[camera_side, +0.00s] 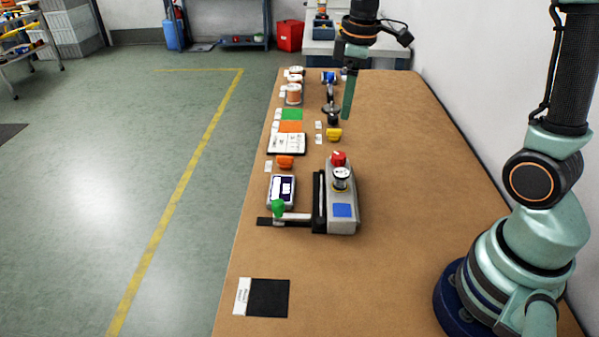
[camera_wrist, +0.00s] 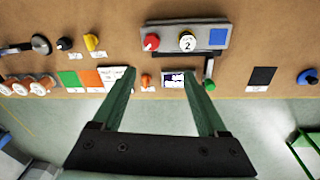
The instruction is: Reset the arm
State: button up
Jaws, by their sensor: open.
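My gripper (camera_side: 347,115) hangs from my arm over the far part of the brown table in the side view, with a green finger pointing down. In the wrist view its two green fingers (camera_wrist: 159,72) are spread apart with nothing held between them. The side view shows the fingers edge-on, so their height above the table is hard to judge. The grey tension device (camera_side: 344,212) with a red knob (camera_side: 339,159) and a spool (camera_side: 341,177) stands on the table, apart from my gripper. It also shows in the wrist view (camera_wrist: 211,35).
A black mat (camera_side: 268,298) lies on the near table. Along the left edge are a dark-screened box (camera_side: 281,191), an open booklet (camera_side: 287,144), green (camera_side: 291,114) and orange cards, and copper spools (camera_side: 293,94). A yellow item (camera_side: 334,134) lies near my gripper. The table's right side is clear.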

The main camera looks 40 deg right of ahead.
jog(key=s+a+r+m+t, duration=0.1)
jog(key=s+a+m+t, duration=0.1)
jog(key=s, duration=0.3)
jog(key=s+a+r+m+t, duration=0.2)
jog(key=s+a+m, duration=0.1)
jog(key=s+m, duration=0.2)
jog(key=shift+s+a+r, duration=0.15)
jog(key=shift+s+a, duration=0.15)
jog(key=shift+s, duration=0.35)
